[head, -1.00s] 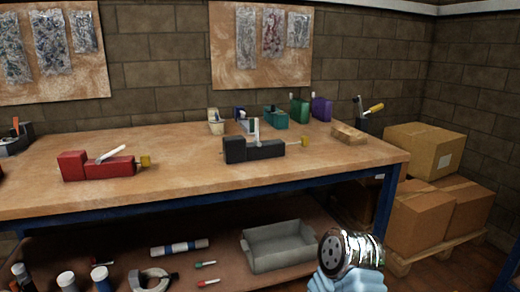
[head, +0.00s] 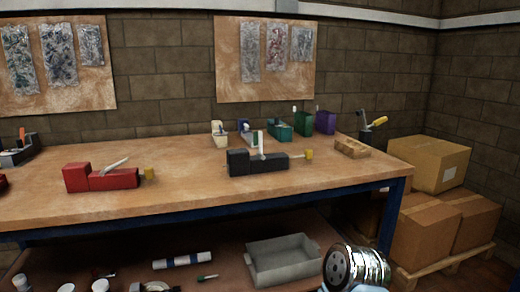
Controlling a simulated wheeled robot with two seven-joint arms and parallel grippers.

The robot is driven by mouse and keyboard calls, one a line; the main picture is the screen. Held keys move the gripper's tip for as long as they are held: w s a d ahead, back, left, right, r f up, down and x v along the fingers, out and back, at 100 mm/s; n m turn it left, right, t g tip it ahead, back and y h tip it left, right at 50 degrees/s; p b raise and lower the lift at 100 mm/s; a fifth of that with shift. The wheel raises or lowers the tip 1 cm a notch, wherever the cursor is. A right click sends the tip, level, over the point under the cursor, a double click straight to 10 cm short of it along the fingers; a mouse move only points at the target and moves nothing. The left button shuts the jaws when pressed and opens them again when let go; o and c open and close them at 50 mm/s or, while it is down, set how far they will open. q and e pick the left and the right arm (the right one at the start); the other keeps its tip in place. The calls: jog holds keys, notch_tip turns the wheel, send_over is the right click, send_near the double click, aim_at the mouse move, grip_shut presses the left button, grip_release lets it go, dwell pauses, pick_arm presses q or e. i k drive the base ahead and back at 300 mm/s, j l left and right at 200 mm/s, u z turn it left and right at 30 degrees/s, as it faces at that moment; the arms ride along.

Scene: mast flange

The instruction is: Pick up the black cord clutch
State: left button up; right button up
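No fingers of either gripper are visible.
A similar red clutch (head: 100,178) lies left on the workbench (head: 190,190). White, blue, teal, green and purple ones stand behind. A wooden block (head: 351,147) and a tool holder are at the right. A grey tray (head: 283,262) is on the shelf below, cardboard boxes (head: 430,163) beyond.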

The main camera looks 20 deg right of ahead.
aim_at(239, 164)
jog(key=i+l, duration=0.45)
jog(key=l, duration=0.15)
jog(key=i+l, duration=0.5)
jog(key=l, duration=0.15)
jog(key=k, duration=0.4)
jog(key=i, duration=0.5)
